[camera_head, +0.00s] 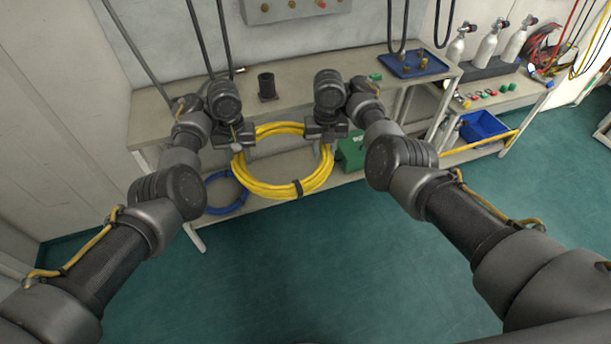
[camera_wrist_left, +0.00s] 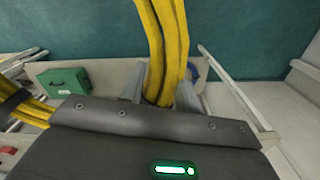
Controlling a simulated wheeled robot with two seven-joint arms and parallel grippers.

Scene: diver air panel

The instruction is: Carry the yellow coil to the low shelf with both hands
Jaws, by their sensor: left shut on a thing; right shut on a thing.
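The yellow coil (camera_head: 283,190) is a ring of hose with dark bands, held up in front of the bench between my two grippers. My left gripper (camera_head: 240,150) is shut on its left side. My right gripper (camera_head: 320,145) is shut on its right side. In the left wrist view, the yellow coil (camera_wrist_left: 164,50) passes between the fingers of my left gripper (camera_wrist_left: 160,95). The low shelf (camera_head: 262,204) runs under the bench, behind the coil, and is partly hidden by it.
A blue coil (camera_head: 226,193) lies on the low shelf at left, and a green box (camera_head: 351,152) stands at right. The bench top (camera_head: 295,80) holds a dark cylinder (camera_head: 267,86) and a blue tray (camera_head: 412,65). The green floor (camera_head: 330,270) in front is clear.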

